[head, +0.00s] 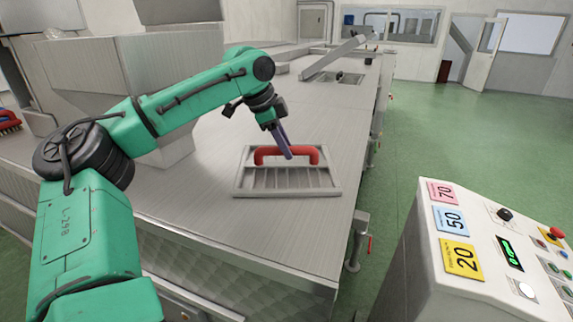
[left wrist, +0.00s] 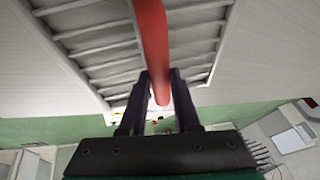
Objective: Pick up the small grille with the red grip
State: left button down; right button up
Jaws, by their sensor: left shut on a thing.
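The small grille (head: 262,188) is a light grey slatted frame with a red grip (head: 300,150) across its top. It is on or just above the steel worktop, near the front right edge; I cannot tell if it touches. My left gripper (head: 289,155) comes down on the red grip from above, its dark fingers shut on it. In the left wrist view the red grip (left wrist: 152,45) runs between the two fingers (left wrist: 160,100), with the grille's slats (left wrist: 95,45) on both sides. My right gripper is not in view.
The steel worktop (head: 230,228) is clear around the grille. A grey hopper-like machine (head: 130,70) stands at the left. A control panel (head: 470,285) with coloured number cards stands at the right. A red-topped object (head: 8,121) lies at the far left edge. Green floor (head: 470,130) is open beyond.

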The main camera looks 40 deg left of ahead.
pick_arm(q)
jog(key=shift+f, duration=0.1)
dwell(0.3)
notch_tip(320, 180, up, 10)
jog(key=shift+w+f, duration=0.1)
jog(key=shift+f, duration=0.15)
jog(key=shift+r, duration=0.3)
